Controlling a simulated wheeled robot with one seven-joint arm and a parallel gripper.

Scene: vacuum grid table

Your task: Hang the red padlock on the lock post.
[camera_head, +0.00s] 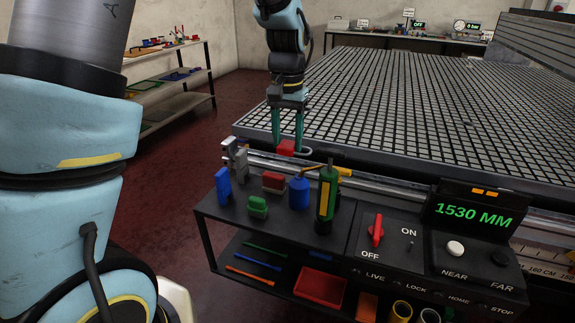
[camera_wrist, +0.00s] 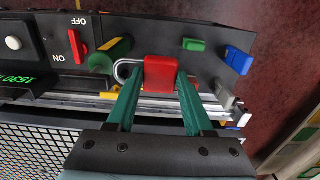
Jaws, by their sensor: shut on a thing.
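The red padlock (camera_head: 285,147) is held between the two green fingers of my gripper (camera_head: 287,143), near the front edge of the grid table and behind the tool shelf. In the wrist view the padlock body (camera_wrist: 161,74) is between the fingertips, and its grey shackle (camera_wrist: 123,69) points left toward the green bottle. The padlock appears raised, apart from the shelf top. A small dark peg (camera_head: 411,246), which may be the lock post, stands beside the red ON/OFF switch (camera_head: 376,231) on the control panel, to the right of my gripper.
A green bottle (camera_head: 325,198) and a blue bottle (camera_head: 299,192) stand between my gripper and the panel. Blue, green, grey and red blocks stand on the shelf's left part. The grid table (camera_head: 400,110) fills the back right. A 1530 MM display (camera_head: 472,212) rises behind the buttons.

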